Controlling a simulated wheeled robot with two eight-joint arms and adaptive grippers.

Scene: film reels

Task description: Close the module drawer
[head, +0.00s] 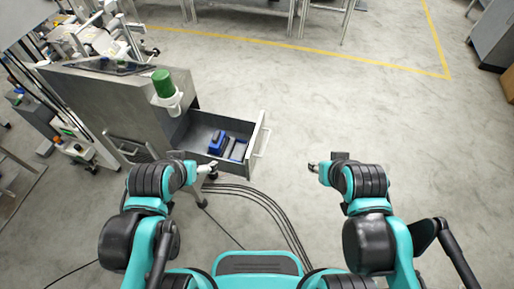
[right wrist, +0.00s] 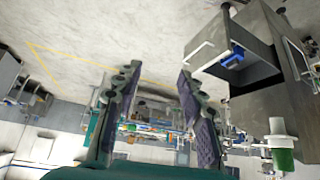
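The module drawer (head: 255,130) is pulled out to the right of the grey module cabinet (head: 105,95). Its front panel carries a pale bar handle (head: 262,142), and blue and dark items (head: 228,146) lie inside. My left gripper (head: 212,167) is at the drawer's near side; I cannot tell whether it touches or whether its fingers are open. My right gripper (head: 313,167) is to the right of the handle, apart from it. In the right wrist view its two fingers (right wrist: 160,115) are spread with nothing between them, and the open drawer (right wrist: 245,75) shows at upper right.
A green-capped white container (head: 164,88) is at the cabinet's front side. Dark cables (head: 265,205) run across the floor below the drawer. The floor (head: 360,110) to the right is clear. Equipment (head: 95,40) stands at the upper left.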

